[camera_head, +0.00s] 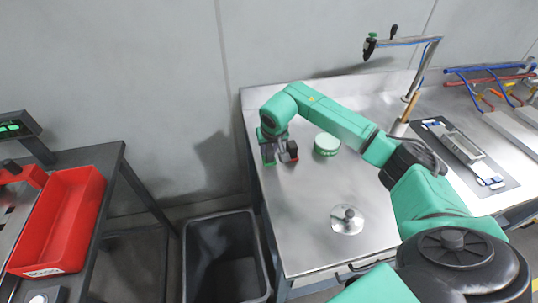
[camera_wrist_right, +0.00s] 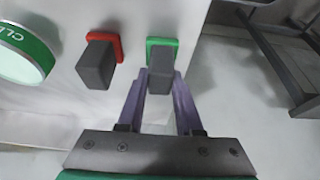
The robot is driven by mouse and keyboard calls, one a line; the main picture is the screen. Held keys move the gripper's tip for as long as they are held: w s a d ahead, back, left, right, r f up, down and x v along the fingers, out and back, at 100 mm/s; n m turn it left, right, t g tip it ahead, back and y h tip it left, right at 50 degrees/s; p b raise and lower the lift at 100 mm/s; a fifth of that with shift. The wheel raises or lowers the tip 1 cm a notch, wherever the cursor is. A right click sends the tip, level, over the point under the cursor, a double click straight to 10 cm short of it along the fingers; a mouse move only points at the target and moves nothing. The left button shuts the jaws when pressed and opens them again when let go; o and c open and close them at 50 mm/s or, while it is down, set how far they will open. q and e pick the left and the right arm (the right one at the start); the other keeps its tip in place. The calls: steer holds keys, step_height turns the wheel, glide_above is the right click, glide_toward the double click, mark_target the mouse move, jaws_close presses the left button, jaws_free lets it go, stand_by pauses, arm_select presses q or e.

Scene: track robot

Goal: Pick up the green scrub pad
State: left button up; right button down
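The green scrub pad (camera_wrist_right: 151,41), a green base with a dark grey block handle, stands near the table's edge in the right wrist view. In the head view it is mostly hidden at my right gripper (camera_head: 270,149). In the wrist view my right gripper (camera_wrist_right: 159,84) is open, its two fingers apart, with the grey handle between their tips. I cannot tell whether either finger touches it. My left gripper is not in view.
A red pad (camera_wrist_right: 119,47) with a grey handle stands just left of the green one. A round green-and-white tin (camera_head: 327,145) is close by. A metal disc with a knob (camera_head: 347,219) lies nearer on the steel table. A dark bin (camera_head: 226,262) stands on the floor left of the table.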

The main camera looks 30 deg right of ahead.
mark_target(269, 147)
steer(key=shift+w+r, duration=0.1)
steer(key=shift+r, duration=0.55)
step_height(269, 147, up, 19)
steer(key=b, duration=0.2)
steer(key=c, duration=1.2)
jaws_free()
steer(key=shift+f, duration=0.1)
jaws_close()
